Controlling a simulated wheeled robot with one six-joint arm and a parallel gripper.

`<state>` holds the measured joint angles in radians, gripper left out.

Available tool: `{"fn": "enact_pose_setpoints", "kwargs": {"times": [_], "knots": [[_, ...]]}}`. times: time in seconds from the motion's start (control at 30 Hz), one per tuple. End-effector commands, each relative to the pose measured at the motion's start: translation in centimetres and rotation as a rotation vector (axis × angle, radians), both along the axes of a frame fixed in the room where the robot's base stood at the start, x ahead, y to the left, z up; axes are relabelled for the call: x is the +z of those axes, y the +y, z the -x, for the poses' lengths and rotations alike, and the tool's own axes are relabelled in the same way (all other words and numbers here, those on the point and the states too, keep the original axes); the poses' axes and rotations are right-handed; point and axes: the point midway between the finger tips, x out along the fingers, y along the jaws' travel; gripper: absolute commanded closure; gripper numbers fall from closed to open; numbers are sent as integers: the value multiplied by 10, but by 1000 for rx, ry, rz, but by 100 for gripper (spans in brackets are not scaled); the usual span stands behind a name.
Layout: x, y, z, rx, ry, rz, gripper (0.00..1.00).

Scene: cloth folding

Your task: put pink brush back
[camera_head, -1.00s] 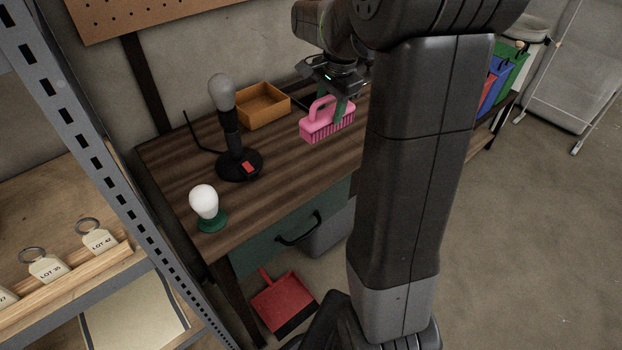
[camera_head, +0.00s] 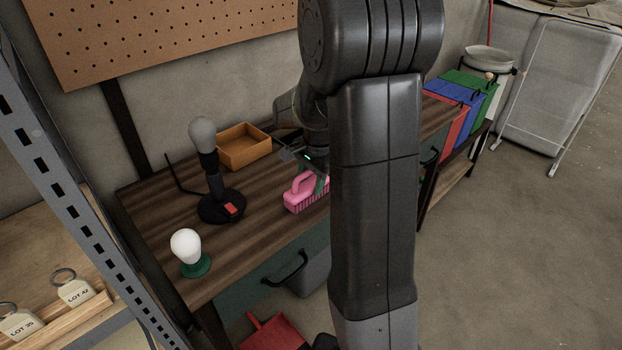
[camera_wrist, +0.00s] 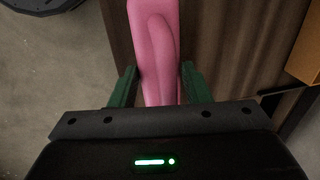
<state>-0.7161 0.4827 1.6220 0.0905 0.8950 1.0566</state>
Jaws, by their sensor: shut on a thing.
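The pink brush (camera_head: 300,193) has a looped handle on top and bristles underneath. In the head view it is at the middle of the wooden table (camera_head: 262,222), at or just above its top; I cannot tell whether it touches. My gripper (camera_head: 318,178) is shut on the brush's handle from above, partly hidden behind my own arm. In the wrist view the pink handle (camera_wrist: 157,50) stands between the two green fingers of my gripper (camera_wrist: 152,88). The brush's right end is hidden by my arm in the head view.
An orange open box (camera_head: 243,150) stands at the table's back. A black stand with a grey knob (camera_head: 203,135) and a white bulb on a green base (camera_head: 186,246) stand left of the brush. Red, blue and green bins (camera_head: 455,100) are at right. A red dustpan (camera_head: 272,332) lies below.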

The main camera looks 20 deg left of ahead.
Motion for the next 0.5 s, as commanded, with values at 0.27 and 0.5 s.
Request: {"fn": "enact_pose_setpoints", "kwargs": {"times": [0.27, 0.5], "knots": [[-3, 0, 0, 0, 0, 0, 35], [-2, 0, 0, 0, 0, 0, 35]]}}
